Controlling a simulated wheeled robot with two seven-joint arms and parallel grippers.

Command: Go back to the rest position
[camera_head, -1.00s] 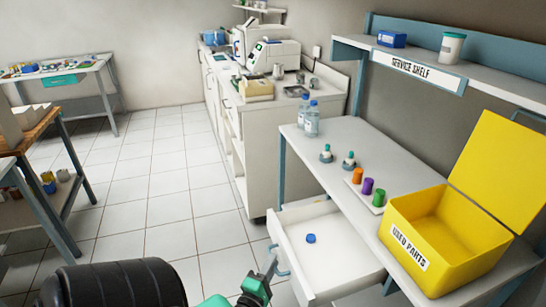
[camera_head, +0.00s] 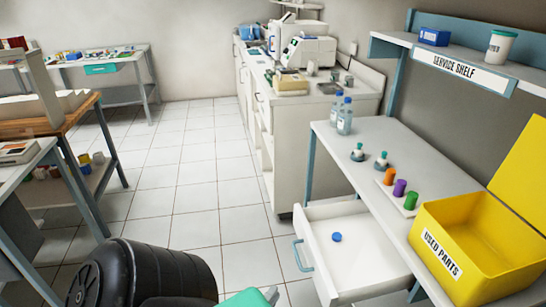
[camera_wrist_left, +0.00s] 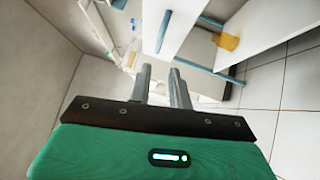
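My left gripper (camera_head: 271,295) shows only in part at the bottom edge of the head view, as a teal piece with a dark tip. It is apart from the blue drawer handle (camera_head: 302,255). In the left wrist view the two grey fingers (camera_wrist_left: 161,82) stand apart with nothing between them. The white drawer (camera_head: 365,268) is pulled open, and a small blue round piece (camera_head: 337,237) lies in it. My right gripper is in neither view.
The yellow used parts bin (camera_head: 480,285) stands open on the workbench (camera_head: 385,137) at right. Two bottles, two small teal-topped pieces and a tray with coloured cylinders are also there. A wooden-topped table (camera_head: 45,127) stands at left. Tiled floor (camera_head: 190,170) is clear between.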

